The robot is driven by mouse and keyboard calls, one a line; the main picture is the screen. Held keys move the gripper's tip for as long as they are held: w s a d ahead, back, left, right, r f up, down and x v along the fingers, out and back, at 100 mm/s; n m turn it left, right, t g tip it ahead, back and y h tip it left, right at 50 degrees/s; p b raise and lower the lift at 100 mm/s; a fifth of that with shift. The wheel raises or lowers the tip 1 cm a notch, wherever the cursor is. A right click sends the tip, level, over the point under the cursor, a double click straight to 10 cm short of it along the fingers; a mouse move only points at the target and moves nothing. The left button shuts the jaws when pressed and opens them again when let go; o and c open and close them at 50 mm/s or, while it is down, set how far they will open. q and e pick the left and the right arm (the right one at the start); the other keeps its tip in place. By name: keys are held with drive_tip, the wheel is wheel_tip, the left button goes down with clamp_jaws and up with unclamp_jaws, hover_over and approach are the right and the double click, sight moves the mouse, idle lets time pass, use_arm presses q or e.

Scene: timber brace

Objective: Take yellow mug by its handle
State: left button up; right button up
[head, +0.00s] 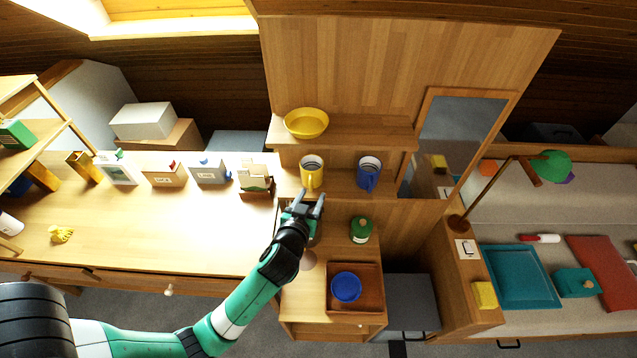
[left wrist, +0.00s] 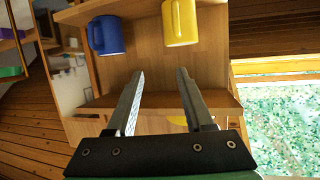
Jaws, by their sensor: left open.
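The yellow mug (head: 312,165) stands upright on the wooden shelf, its handle facing the front in the head view. In the left wrist view the yellow mug (left wrist: 181,24) is at the top, right of centre. My left gripper (head: 311,196) is open and empty, just in front of and below the mug, apart from it. In the left wrist view its fingertips (left wrist: 160,73) point towards the space between the two mugs, with nothing between them. My right gripper is not in view.
A blue mug (head: 369,172) stands on the same shelf to the right. A yellow bowl (head: 306,122) sits on the shelf above. A card holder (head: 256,182) is at the left.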

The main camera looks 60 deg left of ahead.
use_arm(q)
approach(310, 188)
drive_tip(key=shift+g, duration=0.5)
drive_tip(key=shift+w+b+x, duration=0.25)
drive_tip(key=shift+b+x, duration=0.2)
drive_tip(key=shift+x, duration=4)
drive_tip(key=shift+d+r, duration=0.1)
drive_tip(key=shift+d, duration=0.05)
clamp_jaws()
